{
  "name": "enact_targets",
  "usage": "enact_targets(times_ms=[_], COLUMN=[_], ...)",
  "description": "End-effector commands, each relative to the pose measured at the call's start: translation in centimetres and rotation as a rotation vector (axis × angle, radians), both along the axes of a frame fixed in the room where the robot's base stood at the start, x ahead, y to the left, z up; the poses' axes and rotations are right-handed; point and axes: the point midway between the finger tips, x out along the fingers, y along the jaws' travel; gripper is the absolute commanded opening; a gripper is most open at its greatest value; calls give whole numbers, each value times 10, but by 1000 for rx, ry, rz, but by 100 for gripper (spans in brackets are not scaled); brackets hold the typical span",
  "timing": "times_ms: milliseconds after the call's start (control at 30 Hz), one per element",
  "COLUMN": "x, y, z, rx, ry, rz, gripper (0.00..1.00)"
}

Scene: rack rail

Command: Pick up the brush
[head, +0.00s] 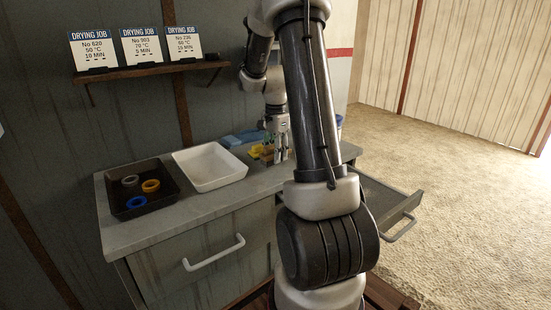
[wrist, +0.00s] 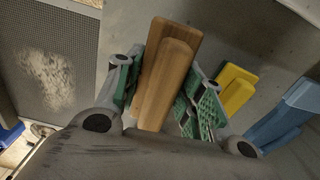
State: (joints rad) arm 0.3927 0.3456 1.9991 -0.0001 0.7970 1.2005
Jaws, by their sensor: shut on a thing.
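The brush (wrist: 165,75) shows in the wrist view as a brown wooden block with a raised grip along it. My gripper (wrist: 165,92) is shut on it, with green-padded fingers on both sides of the wood. Its underside and any bristles are hidden. In the head view my gripper (head: 277,148) is low over the right part of the counter, and the brush there is too small and covered to make out. I cannot tell whether the brush touches the counter.
Yellow (wrist: 236,92) and blue (wrist: 285,115) pieces lie right of the brush. On the counter (head: 160,222) are a white tray (head: 210,184) and a black tray (head: 120,205) with coloured rings. An open drawer (head: 405,205) juts out right. Cards (head: 142,46) stand on a shelf.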

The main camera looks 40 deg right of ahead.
Motion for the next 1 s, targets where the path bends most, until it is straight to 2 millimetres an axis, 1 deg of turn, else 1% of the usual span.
enact_targets(times_ms=[67,100,167,267,500,600,700,833,1000], x=[1,-9,-21,-44,-111,-134,-153,-169,-179], y=[0,0,1,2,6,7,9,9,10], z=[13,11,11,11,11,11,10,10,10], rx=[-2,0,0,0,0,-1,-1,0,0], ry=[-4,0,0,-1,0,-1,-1,-1,0], rz=[0,-1,-1,-3,-4,-3,-2,-2,-1], gripper=[12,12,12,12,12,12,12,12,12])
